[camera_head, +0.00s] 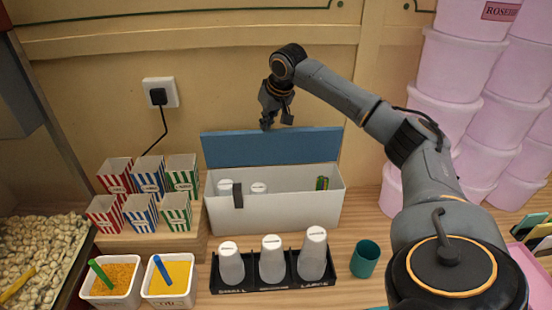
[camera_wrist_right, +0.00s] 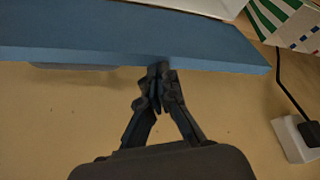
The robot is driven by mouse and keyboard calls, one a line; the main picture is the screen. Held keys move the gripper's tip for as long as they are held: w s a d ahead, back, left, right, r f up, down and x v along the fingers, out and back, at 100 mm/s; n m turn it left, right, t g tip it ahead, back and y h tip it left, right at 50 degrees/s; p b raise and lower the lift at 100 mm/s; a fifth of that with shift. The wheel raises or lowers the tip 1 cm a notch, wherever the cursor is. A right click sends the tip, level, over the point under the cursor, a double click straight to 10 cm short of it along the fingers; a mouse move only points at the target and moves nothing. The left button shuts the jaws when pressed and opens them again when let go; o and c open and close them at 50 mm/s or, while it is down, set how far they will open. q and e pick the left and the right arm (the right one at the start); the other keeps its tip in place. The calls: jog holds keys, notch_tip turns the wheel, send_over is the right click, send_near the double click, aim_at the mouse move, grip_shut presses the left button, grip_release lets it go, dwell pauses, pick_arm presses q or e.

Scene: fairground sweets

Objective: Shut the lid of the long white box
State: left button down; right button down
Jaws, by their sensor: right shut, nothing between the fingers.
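The long white box (camera_head: 290,213) stands on the counter against the wall. Its blue lid (camera_head: 270,148) is open, standing up along the back, and the inside shows. My right gripper (camera_head: 277,123) is above the lid's upper edge, near its middle, fingers pointing down. In the right wrist view the shut, empty fingertips (camera_wrist_right: 160,72) meet the edge of the blue lid (camera_wrist_right: 120,35); whether they touch it I cannot tell. A dark clasp (camera_head: 238,195) is on the box's front. My left gripper is not in view.
Inside the box are white-capped items (camera_head: 258,187) and a small green thing (camera_head: 322,183). A black rack (camera_head: 250,287) with several cups stands in front, beside a teal cup (camera_head: 365,258). Striped cartons (camera_head: 148,177) stand left. A wall socket (camera_head: 161,92) has a plugged cable.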

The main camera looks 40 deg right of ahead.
jog(key=shift+s+a+f, duration=0.15)
jog(key=shift+s+a, duration=0.8)
jog(key=shift+s, duration=0.2)
jog(key=shift+s+a+f, duration=0.1)
jog(key=shift+s+a+f, duration=0.25)
jog(key=shift+s+a, duration=0.2)
jog(key=shift+s, duration=0.1)
jog(key=shift+s+a+f, duration=0.25)
jog(key=shift+s+a, duration=0.15)
jog(key=shift+s, duration=0.1)
jog(key=shift+s+a+f+b, duration=0.55)
jog(key=shift+s+a+f, duration=0.45)
jog(key=shift+s+f, duration=0.15)
jog(key=shift+r, duration=0.1)
